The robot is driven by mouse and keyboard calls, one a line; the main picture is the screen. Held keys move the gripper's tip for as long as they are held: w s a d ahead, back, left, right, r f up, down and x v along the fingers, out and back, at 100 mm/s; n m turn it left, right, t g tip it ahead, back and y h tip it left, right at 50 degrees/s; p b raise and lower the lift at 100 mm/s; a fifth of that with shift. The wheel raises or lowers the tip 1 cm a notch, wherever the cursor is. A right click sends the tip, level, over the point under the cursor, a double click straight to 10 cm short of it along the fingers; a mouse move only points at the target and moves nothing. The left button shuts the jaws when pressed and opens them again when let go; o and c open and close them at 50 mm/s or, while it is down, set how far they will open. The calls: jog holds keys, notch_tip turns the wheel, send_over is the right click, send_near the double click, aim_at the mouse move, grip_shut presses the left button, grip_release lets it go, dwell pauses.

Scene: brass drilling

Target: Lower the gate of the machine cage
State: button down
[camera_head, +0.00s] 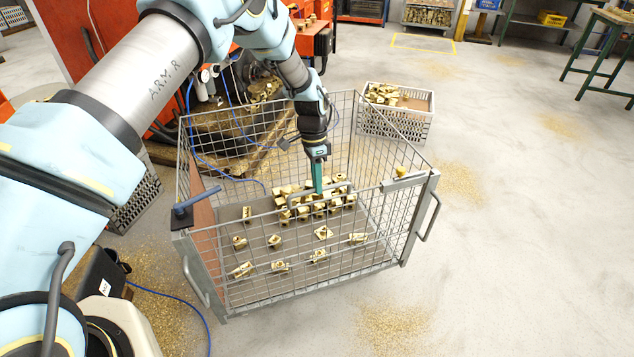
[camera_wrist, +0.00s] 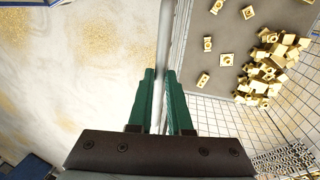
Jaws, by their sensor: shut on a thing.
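The machine cage (camera_head: 343,100) is a grey wire-mesh box. Its front side, which I take to be the gate (camera_head: 270,209), stands upright and closes the near side. A raised grey handle bar (camera_head: 341,186) sits at the middle of its top rail. My gripper (camera_head: 318,190) points down with green fingers at this bar. In the wrist view my gripper (camera_wrist: 160,75) has its fingers on both sides of a grey bar (camera_wrist: 167,30), shut on it. Floor lies left of the bar and the cage inside lies right. The exact contact is hidden between the fingers.
Brass parts (camera_head: 322,232) lie spread and heaped on the cage floor. A blue-handled lever (camera_head: 196,200) is on the left front corner, a brass knob (camera_head: 401,171) near the right one. A white crate (camera_head: 398,122) stands behind. Floor in front and right is open, with brass shavings.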

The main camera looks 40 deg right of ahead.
aim_at(317, 237)
notch_tip(317, 237, down, 25)
jog(key=b, duration=1.9)
jog(key=shift+f, duration=0.1)
jog(key=c, duration=0.8)
grip_release()
jog(key=shift+c, duration=0.2)
jog(key=r, duration=0.3)
jog(key=w+r+b, duration=0.1)
jog(key=r, duration=0.3)
jog(key=w+r, duration=0.1)
jog(key=r, duration=0.2)
jog(key=shift+d+r+b, duration=0.15)
jog(key=shift+d+b, duration=0.15)
jog(key=shift+d, duration=0.05)
jog(key=shift+r, duration=0.15)
